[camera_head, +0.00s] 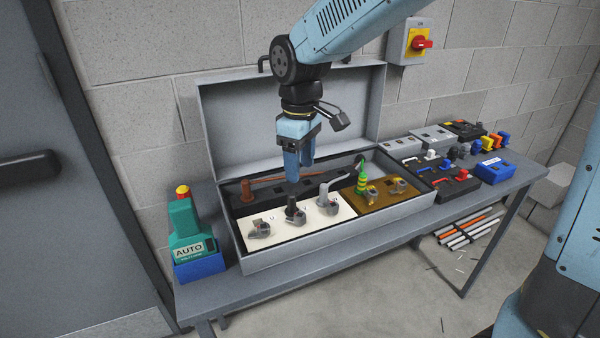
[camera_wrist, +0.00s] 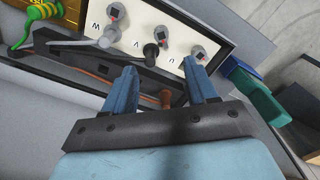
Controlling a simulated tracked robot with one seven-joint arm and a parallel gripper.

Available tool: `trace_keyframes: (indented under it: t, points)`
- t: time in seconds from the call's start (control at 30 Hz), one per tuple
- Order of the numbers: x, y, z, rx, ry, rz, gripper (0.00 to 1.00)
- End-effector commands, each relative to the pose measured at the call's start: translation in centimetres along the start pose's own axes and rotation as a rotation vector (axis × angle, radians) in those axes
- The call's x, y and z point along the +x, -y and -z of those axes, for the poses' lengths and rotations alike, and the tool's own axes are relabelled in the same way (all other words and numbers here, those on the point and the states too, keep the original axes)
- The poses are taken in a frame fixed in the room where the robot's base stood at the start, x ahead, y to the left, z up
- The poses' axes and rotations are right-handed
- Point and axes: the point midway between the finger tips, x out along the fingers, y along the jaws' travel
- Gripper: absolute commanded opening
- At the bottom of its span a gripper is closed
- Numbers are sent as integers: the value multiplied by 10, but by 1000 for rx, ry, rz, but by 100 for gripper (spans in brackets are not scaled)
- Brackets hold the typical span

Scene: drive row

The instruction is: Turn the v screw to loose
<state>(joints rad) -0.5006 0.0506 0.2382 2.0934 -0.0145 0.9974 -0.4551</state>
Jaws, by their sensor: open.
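A white terminal plate (camera_head: 275,235) in the open grey case carries three grey screw terminals, with letters beside them. The middle one, the v screw (camera_head: 299,219), has a black cable end at it; it also shows in the wrist view (camera_wrist: 156,34). The w screw (camera_wrist: 117,13) has a grey cable end beside it. The u screw (camera_head: 260,230) has no cable seen at it. My gripper (camera_head: 299,175) is open and empty, pointing down above the plate's back edge, apart from the screws. In the wrist view the v screw shows beyond and between the fingertips (camera_wrist: 160,66).
A brown panel (camera_head: 375,198) with a green-yellow cable (camera_head: 361,183) lies right of the plate. The raised case lid (camera_head: 225,115) stands behind my gripper. A teal AUTO handset (camera_head: 186,230) stands left. Blue and black lockout parts crowd the bench's right.

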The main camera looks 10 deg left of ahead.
Motion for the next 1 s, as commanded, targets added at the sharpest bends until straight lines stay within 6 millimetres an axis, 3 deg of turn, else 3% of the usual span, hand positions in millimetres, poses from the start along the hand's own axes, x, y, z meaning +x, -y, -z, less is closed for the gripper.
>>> trace_keyframes:
  t: [0.37,0.73,1.0]
  points:
    - [-1,0,0,16,0,0,57]
    - [-1,2,0,321,2,1,57]
    - [28,3,-1,334,5,2,57]
